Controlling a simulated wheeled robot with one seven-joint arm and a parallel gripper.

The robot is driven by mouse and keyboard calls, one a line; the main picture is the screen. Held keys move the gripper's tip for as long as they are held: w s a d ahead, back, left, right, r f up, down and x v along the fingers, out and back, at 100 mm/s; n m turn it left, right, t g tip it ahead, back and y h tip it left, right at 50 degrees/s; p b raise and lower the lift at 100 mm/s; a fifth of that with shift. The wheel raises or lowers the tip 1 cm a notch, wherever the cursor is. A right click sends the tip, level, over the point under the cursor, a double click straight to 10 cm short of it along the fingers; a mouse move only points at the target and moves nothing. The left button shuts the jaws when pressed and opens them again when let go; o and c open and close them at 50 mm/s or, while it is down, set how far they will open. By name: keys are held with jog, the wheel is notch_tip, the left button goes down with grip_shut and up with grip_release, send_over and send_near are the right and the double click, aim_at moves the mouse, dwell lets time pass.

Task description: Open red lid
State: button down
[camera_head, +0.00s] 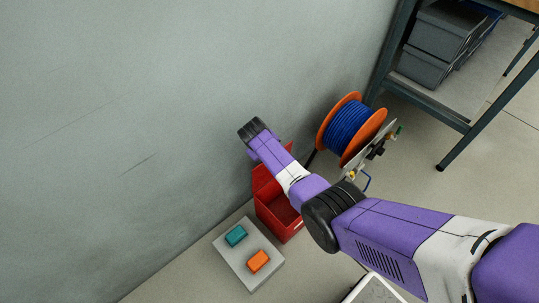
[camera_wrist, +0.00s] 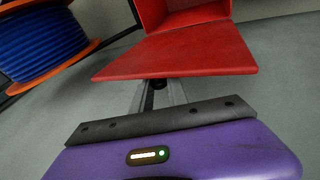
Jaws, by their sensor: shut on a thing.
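The red box (camera_head: 285,222) stands on the floor by the wall in the head view, its inside partly showing. Its red lid (camera_head: 266,183) is raised at the wall side, partly hidden by my arm. In the wrist view the lid (camera_wrist: 178,52) is a flat red panel swung away from the box (camera_wrist: 185,14), whose opening shows behind it. My gripper (camera_wrist: 158,83) is shut at the lid's near edge. The exact grip is hidden under the lid. In the head view my arm hides the fingertips.
A grey block with a teal button (camera_head: 235,236) and an orange button (camera_head: 258,261) sits beside the box. An orange reel with blue hose (camera_head: 349,127) stands at the right, near a workbench frame (camera_head: 425,95). The wall (camera_head: 130,130) is close on the left.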

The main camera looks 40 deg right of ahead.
jog(key=shift+f, duration=0.1)
jog(key=c, duration=1.4)
grip_release()
jog(key=shift+o, duration=0.2)
jog(key=p+v, duration=0.4)
jog(key=v, duration=0.3)
jog(key=shift+r, duration=0.35)
jog(key=shift+s+a, duration=0.15)
jog(key=shift+s, duration=0.05)
